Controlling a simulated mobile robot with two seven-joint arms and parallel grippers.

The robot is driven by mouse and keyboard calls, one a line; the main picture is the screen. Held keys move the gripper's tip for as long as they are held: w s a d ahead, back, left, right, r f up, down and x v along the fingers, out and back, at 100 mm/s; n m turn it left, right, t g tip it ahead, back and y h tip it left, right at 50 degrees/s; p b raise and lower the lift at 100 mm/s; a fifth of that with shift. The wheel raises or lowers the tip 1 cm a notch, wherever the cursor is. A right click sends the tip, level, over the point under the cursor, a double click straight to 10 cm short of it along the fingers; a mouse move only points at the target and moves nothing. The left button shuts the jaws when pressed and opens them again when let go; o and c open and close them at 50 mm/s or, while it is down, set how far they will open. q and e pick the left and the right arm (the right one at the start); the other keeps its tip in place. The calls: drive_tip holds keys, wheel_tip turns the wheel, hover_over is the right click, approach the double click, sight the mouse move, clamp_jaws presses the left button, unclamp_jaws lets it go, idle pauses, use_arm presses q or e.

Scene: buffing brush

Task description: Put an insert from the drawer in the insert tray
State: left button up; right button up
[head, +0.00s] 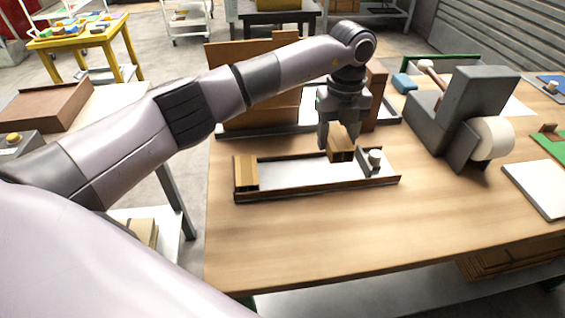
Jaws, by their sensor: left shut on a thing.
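My left gripper (340,137) reaches over the table from the left and points down. It is shut on a tan, box-like insert (342,155). The insert is over the right part of a long, low insert tray (300,176) with a white floor and dark brown rim. I cannot tell whether the insert touches the tray floor. Another tan insert (246,172) stands in the tray's left end. A small grey fitting with a knob (374,163) sits at the tray's right end. I cannot clearly make out a drawer. My right gripper is not in view.
Tall brown cardboard panels (250,60) stand behind the tray. A grey tape dispenser (470,105) with a white roll stands to the right, near a white pad (540,188). The wooden table (330,235) is clear in front of the tray.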

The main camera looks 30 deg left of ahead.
use_arm(q)
drive_tip(key=p, duration=0.2)
hover_over(282, 177)
wheel_tip(282, 177, down, 3)
drive_tip(key=shift+f, duration=2)
drive_tip(key=shift+f, duration=0.2)
drive_tip(key=o, duration=1)
drive_tip(key=shift+r, duration=0.15)
